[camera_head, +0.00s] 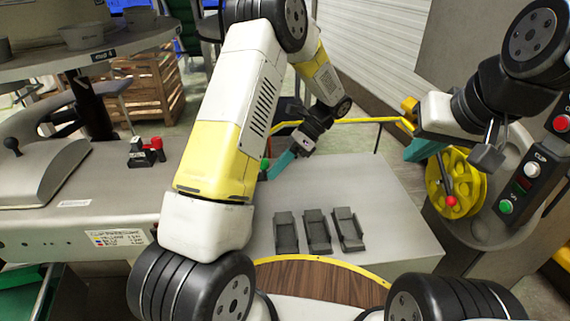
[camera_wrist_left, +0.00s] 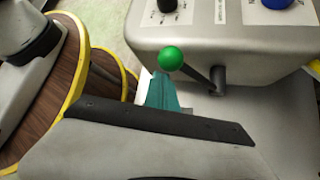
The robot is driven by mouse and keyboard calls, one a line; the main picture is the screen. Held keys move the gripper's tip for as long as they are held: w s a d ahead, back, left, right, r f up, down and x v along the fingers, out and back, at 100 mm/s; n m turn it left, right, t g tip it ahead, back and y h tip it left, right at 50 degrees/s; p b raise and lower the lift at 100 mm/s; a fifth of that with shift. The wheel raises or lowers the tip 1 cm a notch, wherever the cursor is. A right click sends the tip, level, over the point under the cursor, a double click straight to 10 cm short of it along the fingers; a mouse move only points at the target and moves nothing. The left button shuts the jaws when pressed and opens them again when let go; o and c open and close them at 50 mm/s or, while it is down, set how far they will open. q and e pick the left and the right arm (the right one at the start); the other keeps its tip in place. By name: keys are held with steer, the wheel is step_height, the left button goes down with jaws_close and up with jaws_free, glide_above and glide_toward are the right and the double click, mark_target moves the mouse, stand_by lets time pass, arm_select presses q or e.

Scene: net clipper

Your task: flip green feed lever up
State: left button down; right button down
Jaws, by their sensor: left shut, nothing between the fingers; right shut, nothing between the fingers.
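The green feed lever has a round green knob (camera_wrist_left: 170,58) on a dark shaft. In the left wrist view the shaft slants from a pivot on the grey machine housing (camera_wrist_left: 255,40) up-left to the knob. In the head view a small part of the knob (camera_head: 264,164) shows beside my left arm; the shaft is hidden there. My left gripper (camera_head: 273,172) is shut and empty, its teal fingertips (camera_wrist_left: 162,92) right by the knob. I cannot tell if they touch it. My right gripper (camera_head: 416,150) is shut and empty near the yellow wheel.
Several dark trays (camera_head: 317,230) sit on the grey table (camera_head: 385,205). A red-knobbed block (camera_head: 146,150) stands left of my left arm.

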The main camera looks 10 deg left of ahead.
arm_select(q)
steer(key=shift+w+a+r, duration=0.15)
steer(key=shift+w+r, duration=0.35)
steer(key=shift+w, duration=0.1)
steer(key=shift+a, duration=0.1)
steer(key=w+d+r, duration=0.3)
steer(key=w+d, duration=0.1)
steer(key=d, duration=0.4)
steer(key=shift+w, duration=0.2)
stand_by(0.3)
